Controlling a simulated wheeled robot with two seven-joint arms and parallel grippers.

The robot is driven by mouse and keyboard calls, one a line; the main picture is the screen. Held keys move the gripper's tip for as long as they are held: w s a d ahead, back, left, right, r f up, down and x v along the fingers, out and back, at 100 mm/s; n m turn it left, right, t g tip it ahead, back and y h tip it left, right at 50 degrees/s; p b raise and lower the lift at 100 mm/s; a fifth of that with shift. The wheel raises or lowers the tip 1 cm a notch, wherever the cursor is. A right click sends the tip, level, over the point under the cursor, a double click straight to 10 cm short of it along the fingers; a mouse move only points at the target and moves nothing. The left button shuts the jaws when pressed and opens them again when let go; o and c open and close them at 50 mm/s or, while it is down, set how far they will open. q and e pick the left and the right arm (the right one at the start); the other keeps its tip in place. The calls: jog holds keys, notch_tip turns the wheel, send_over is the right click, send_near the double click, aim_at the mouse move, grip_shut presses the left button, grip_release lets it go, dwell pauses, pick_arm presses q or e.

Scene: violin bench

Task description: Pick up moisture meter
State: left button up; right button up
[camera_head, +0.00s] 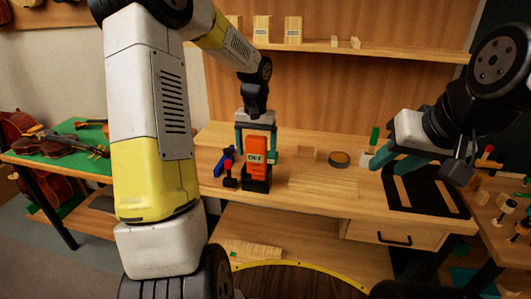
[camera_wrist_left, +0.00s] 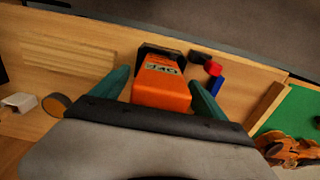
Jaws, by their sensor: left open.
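The moisture meter (camera_head: 257,157) is an orange block with a dark base and a small display reading OFF. It stands upright on the workbench. My left gripper (camera_head: 256,138) is above it, pointing down, with its two teal fingers apart on either side of the meter's upper part. In the left wrist view the meter (camera_wrist_left: 162,88) lies between the open fingers, with a visible gap on each side. My right gripper (camera_head: 385,168) is over the bench's right side, fingers apart and nothing seen between them.
A red-and-black item (camera_head: 229,174) and a blue item (camera_head: 224,161) stand close left of the meter. A black mat (camera_head: 435,196) is under my right arm. Violins (camera_head: 62,142) lie on a green-topped table at left.

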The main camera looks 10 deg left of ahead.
pick_arm(q)
jog(key=c, duration=1.7)
jog(key=shift+r, duration=0.15)
